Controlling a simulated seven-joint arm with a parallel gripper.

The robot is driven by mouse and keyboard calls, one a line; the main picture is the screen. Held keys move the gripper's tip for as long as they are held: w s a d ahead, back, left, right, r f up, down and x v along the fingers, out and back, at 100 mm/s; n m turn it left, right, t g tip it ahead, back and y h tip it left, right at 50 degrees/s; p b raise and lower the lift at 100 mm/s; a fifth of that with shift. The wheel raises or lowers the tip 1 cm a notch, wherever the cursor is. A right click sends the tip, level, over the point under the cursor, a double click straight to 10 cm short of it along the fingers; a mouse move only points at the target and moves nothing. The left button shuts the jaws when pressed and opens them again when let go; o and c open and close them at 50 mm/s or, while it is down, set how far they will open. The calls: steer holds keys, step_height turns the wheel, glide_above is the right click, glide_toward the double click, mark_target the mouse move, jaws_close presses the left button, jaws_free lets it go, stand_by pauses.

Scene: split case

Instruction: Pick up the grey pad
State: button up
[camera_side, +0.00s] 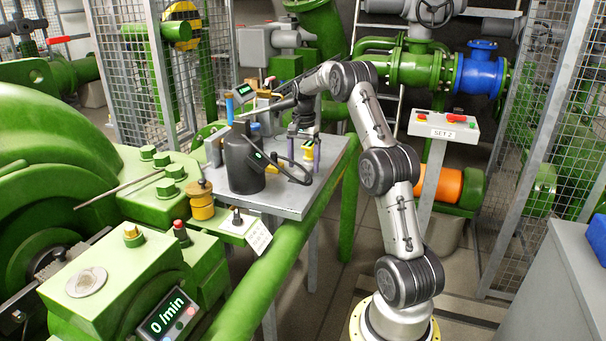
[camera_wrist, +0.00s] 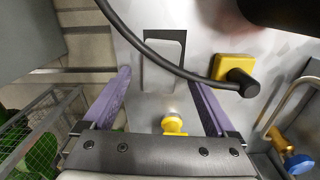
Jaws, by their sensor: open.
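A flat grey rectangular piece (camera_wrist: 160,78) with a dark edge lies on the grey metal table (camera_wrist: 222,45) in the wrist view; it looks like the grey pad. In that view my gripper (camera_wrist: 161,82) is open, its two purple fingers on either side of the pad's near part. Nothing shows held between them. The height of the fingertips above the table is hard to tell. In the side view my gripper (camera_side: 302,150) hangs over the far right part of the table, and I cannot make out the pad there.
A small yellow knob (camera_wrist: 173,124) sits between the fingers near the palm. A dark canister (camera_side: 244,160) with a hose stands on the table, left of my gripper.

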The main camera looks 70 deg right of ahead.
steer(key=shift+f, duration=0.85)
steer(key=shift+c, duration=0.2)
steer(key=c, duration=1.4)
steer(key=shift+r, duration=0.1)
steer(key=shift+r, duration=0.8)
step_height(320, 180, up, 2)
steer(key=shift+s+a, duration=0.1)
steer(key=s+a, duration=0.3)
steer(key=a, duration=0.1)
steer(key=s+a, duration=0.4)
steer(key=a, duration=0.1)
steer(key=s+a, duration=0.4)
steer(key=shift+s+a+f, duration=0.1)
steer(key=shift+s+a, duration=0.15)
